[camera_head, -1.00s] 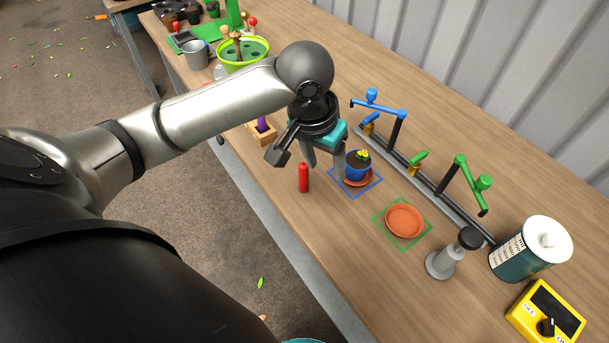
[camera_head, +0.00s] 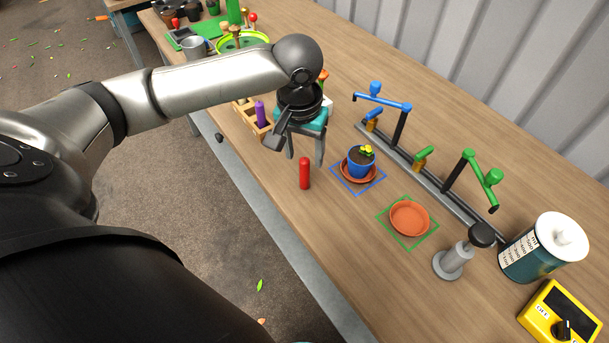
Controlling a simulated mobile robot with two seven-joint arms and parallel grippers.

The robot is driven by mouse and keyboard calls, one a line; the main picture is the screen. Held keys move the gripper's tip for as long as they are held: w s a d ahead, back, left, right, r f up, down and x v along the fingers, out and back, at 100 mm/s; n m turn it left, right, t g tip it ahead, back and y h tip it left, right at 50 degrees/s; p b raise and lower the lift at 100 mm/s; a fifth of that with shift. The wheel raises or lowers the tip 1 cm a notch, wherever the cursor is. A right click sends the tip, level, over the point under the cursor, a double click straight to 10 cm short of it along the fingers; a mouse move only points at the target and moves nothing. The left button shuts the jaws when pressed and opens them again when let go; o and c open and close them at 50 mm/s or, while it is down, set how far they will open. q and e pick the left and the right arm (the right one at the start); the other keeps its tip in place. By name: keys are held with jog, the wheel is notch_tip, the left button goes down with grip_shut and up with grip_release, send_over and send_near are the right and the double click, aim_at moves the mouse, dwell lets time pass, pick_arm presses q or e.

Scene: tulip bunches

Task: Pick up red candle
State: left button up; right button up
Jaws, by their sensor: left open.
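The red candle (camera_head: 305,173) stands upright on the wooden table, left of the blue pot. My left gripper (camera_head: 306,160) is above and just behind the candle in the head view, pointing down. Its two fingers are apart, with nothing seen between them. The candle's top shows just below the gap between the fingertips; I cannot tell the exact distance. My right gripper is not in view.
A blue pot (camera_head: 361,167) with yellow flowers sits on a saucer inside a blue square. An empty terracotta saucer (camera_head: 409,217) lies in a green square. A wooden box (camera_head: 247,112) holds a purple candle (camera_head: 260,113). The table's front edge is close by.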

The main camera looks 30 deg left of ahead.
aim_at(304, 160)
pick_arm(q)
jog(key=shift+w+a+f+b, duration=0.15)
jog(key=shift+f+b, duration=0.45)
jog(key=shift+f, duration=0.8)
jog(key=shift+w+a+f+b, duration=0.15)
jog(key=shift+f+b, duration=0.4)
jog(key=shift+f, duration=0.8)
jog(key=shift+d, duration=0.1)
jog(key=shift+c, duration=0.2)
grip_shut()
